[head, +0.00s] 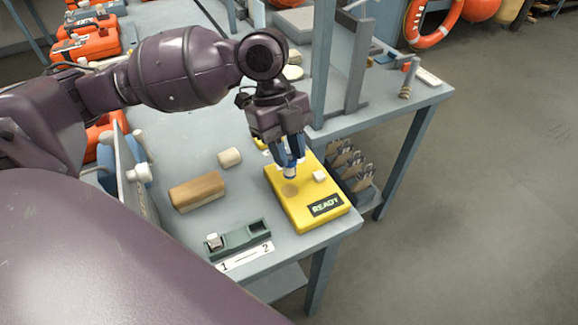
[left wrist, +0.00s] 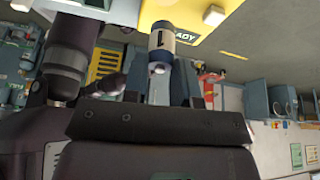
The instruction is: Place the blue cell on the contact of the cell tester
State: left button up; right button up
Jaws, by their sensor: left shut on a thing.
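The yellow cell tester (head: 318,219) lies on the grey bench with its display reading READY. A round brownish contact (head: 289,190) shows on its top. My left gripper (head: 289,158) points down over the tester and is shut on the blue cell (head: 289,172). The cell hangs upright just above or at the contact; I cannot tell whether they touch. In the left wrist view the cell (left wrist: 161,42) is white and dark blue with a dark mark, between the fingers, and the tester (left wrist: 200,10) is at the top edge. My right gripper is not in view.
A green holder (head: 238,240) marked 1 and 2 stands at the bench's front, with a white-topped piece at 1. A wooden block (head: 197,190) and a cream cylinder (head: 229,157) lie left of the tester. A grey post (head: 323,65) rises behind the gripper.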

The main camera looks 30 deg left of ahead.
pick_arm(q)
notch_tip(320, 180, down, 5)
jog(key=shift+r+b, duration=0.2)
jog(key=shift+b, duration=0.3)
jog(key=shift+f, duration=0.25)
jog(key=shift+r, duration=0.1)
jog(key=o, duration=0.9)
